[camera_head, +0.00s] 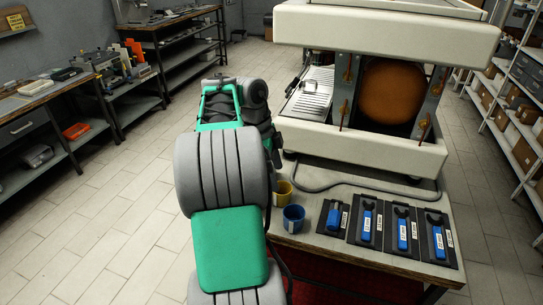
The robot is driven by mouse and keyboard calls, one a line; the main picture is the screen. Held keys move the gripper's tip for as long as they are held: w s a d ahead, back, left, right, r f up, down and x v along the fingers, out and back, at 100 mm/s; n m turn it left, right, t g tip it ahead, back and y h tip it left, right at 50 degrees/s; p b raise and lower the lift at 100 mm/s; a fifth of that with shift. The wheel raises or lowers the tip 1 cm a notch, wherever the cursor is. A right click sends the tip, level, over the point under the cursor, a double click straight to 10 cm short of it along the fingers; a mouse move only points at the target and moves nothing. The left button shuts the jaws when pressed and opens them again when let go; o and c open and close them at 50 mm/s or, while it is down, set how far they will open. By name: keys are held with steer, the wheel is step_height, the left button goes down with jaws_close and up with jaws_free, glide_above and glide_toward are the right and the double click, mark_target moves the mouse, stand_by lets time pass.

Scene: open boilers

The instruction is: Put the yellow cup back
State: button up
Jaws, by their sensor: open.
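The yellow cup (283,193) stands at the left edge of the table, partly hidden behind my arm. A blue cup (293,218) stands just in front of it, nearer to me. My gripper (273,158) is a dark shape mostly hidden behind my grey and green arm, just above and behind the yellow cup. It is open. I cannot tell whether its fingers are around the cup or touching it.
The table (330,179) bears a large cream machine (385,32) with an orange-brown round part. Several blue-handled tools (402,230) lie on dark trays to the right. Shelves line both sides; the tiled floor (95,210) at left is clear.

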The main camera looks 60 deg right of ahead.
steer(key=p+v, duration=0.2)
steer(key=v, duration=0.3)
steer(key=w+a+r+n+t+h, duration=0.2)
steer(key=w+a+r+n, duration=0.1)
steer(key=w+a+n, duration=0.85)
steer(key=a+f+n+t+y, duration=0.1)
steer(key=a+f+n+t, duration=0.1)
steer(key=a+n, duration=0.8)
steer(key=s+a+f+n+t+y, duration=0.1)
steer(key=a+n, duration=0.9)
steer(key=a, duration=1)
step_height(320, 180, down, 3)
steer(key=shift+a+f+t+y, duration=0.1)
steer(key=shift+a+t+y, duration=0.35)
steer(key=shift+t, duration=0.55)
steer(key=shift+n, duration=0.25)
